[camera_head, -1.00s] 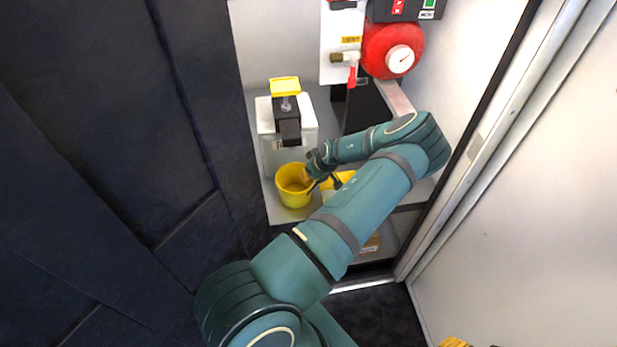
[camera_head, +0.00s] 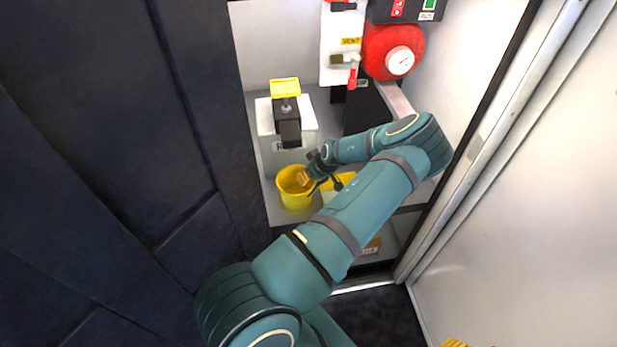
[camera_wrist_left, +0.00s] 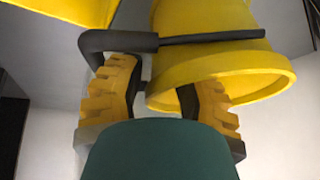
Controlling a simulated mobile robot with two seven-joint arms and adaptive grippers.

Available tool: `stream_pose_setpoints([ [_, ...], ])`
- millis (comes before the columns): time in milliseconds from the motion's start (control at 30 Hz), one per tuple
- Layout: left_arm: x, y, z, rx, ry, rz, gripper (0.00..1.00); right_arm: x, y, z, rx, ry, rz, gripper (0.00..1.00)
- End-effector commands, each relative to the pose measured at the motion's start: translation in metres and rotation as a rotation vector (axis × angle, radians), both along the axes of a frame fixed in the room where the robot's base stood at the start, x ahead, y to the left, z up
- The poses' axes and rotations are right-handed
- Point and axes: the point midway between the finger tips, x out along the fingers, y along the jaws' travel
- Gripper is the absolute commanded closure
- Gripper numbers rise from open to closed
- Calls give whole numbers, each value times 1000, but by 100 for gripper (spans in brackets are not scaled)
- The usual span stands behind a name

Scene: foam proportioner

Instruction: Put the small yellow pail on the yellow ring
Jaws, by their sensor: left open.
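The small yellow pail (camera_head: 295,190) stands upright on the grey shelf, in front of the white container. My left gripper (camera_head: 316,179) is at the pail's right rim, with an orange-yellow finger pad showing inside the pail's mouth. In the left wrist view the open left gripper (camera_wrist_left: 160,90) has one finger outside the pail (camera_wrist_left: 215,50) and the other at its mouth, with the rim between them. A dark bar crosses the pail there. A yellow piece (camera_head: 340,181) lies right of the pail, partly behind my arm; I cannot tell whether it is the yellow ring. A yellow ridged pad, apparently of my right gripper (camera_head: 455,343), shows at the bottom edge.
A white container (camera_head: 270,150) with a black and yellow top stands behind the pail. A red round tank with a gauge (camera_head: 392,50) and a valve are at the back right. A dark door panel (camera_head: 120,150) bounds the left side, a metal frame the right.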

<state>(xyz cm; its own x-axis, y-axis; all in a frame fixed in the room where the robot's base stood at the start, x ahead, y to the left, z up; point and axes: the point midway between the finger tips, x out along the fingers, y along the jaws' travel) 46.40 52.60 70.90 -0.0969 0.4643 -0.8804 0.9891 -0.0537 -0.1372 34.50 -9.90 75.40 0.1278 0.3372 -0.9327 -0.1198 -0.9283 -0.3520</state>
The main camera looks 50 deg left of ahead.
Motion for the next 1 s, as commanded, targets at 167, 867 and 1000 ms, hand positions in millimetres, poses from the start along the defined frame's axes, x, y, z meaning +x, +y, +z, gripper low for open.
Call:
stream_pose_setpoints([
  [167,5,-17,34,-1,-3,-4,66,-1,0,8,0,2,0,53],
  [867,9,-51,95,-3,2,-2,66,4,-1,20,-2,-7,-8,53],
  [1000,-12,-65,72,-54,55,-46,66,4,-1,20,-2,-8,-7,53],
])
